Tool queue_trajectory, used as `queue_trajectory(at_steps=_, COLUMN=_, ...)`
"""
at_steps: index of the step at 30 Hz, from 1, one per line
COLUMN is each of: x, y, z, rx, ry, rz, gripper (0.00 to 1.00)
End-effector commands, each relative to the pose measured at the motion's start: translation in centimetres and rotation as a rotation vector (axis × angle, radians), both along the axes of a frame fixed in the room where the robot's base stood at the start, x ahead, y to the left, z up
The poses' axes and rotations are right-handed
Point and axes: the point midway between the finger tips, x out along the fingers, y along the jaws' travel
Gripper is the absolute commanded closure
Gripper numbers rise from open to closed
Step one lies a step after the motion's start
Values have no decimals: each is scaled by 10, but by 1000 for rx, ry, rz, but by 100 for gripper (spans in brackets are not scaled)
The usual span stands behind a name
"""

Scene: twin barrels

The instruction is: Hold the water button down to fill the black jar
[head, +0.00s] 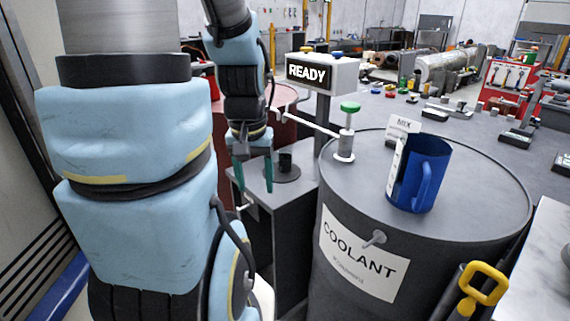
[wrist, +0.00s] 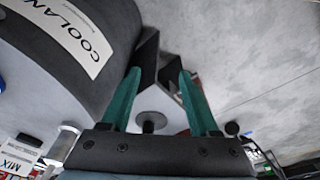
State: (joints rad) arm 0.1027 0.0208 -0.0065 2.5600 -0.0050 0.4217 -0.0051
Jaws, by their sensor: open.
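A small black jar (head: 285,161) stands on a dark round plate (head: 288,175) on a grey stand between the two barrels. A sign reading READY (head: 308,74) stands above and behind it, with a yellow button (head: 306,49) and a blue button (head: 336,54) on top. No water label is legible, so I cannot tell which is the water button. My gripper (head: 254,187) points down, open, just left of the jar and apart from it. In the wrist view, the green fingers (wrist: 160,78) are spread, with a small dark round thing between them nearer the palm.
A grey barrel labelled COOLANT (head: 340,205) stands at right, bearing a blue mug (head: 427,175), a MIX sign (head: 403,125) and a green-topped valve (head: 350,106). A reddish barrel (head: 284,96) is behind my arm. A red panel (head: 507,82) is far right.

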Motion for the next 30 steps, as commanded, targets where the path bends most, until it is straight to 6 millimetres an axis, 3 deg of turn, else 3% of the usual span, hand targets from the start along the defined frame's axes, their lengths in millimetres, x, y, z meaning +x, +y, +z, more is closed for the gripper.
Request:
queue_trajectory(at_steps=2, x=0, y=0, z=0, rx=0, ry=0, rz=0, gripper=48)
queue_trajectory(at_steps=16, x=0, y=0, z=0, rx=0, ry=0, rz=0, gripper=100)
queue_trajectory(at_steps=30, x=0, y=0, z=0, rx=0, ry=0, rz=0, gripper=100)
